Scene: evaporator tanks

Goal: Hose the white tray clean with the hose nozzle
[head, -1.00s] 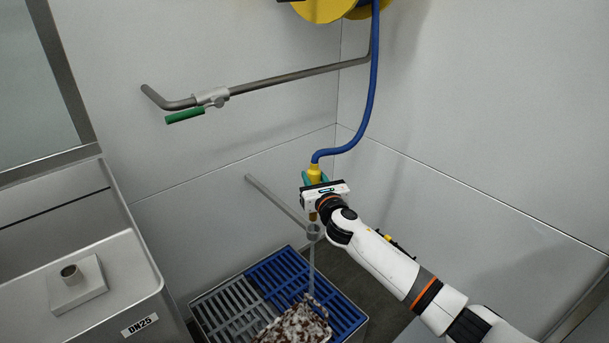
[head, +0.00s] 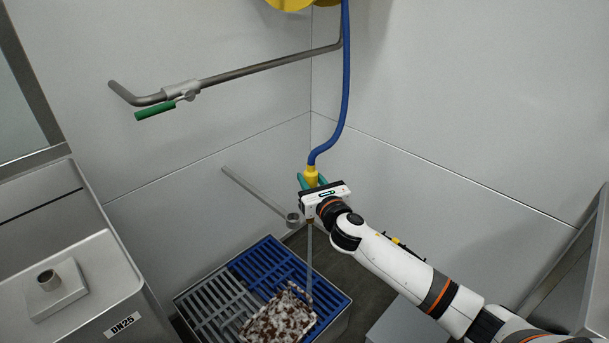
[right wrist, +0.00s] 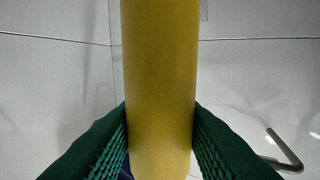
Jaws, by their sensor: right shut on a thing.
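The white tray (head: 278,320), blotched with dark brown dirt, lies on the grate at the bottom of the head view. My right gripper (head: 313,184) is shut on the yellow hose nozzle (head: 311,174), which points down. The nozzle also shows in the right wrist view (right wrist: 160,80), upright between the green finger pads. A thin pale stream (head: 309,255) runs straight down from the nozzle and meets the tray or grate near the tray's upper right corner; I cannot tell which. My left gripper is not in view.
A blue hose (head: 345,90) hangs from the yellow reel (head: 290,4). A wall bar with a ring (head: 292,218) ends just left of the stream. A pipe with a green-handled valve (head: 155,110) crosses the wall. The blue grate (head: 262,262) adjoins a grey one (head: 205,300). A steel tank (head: 90,270) stands left.

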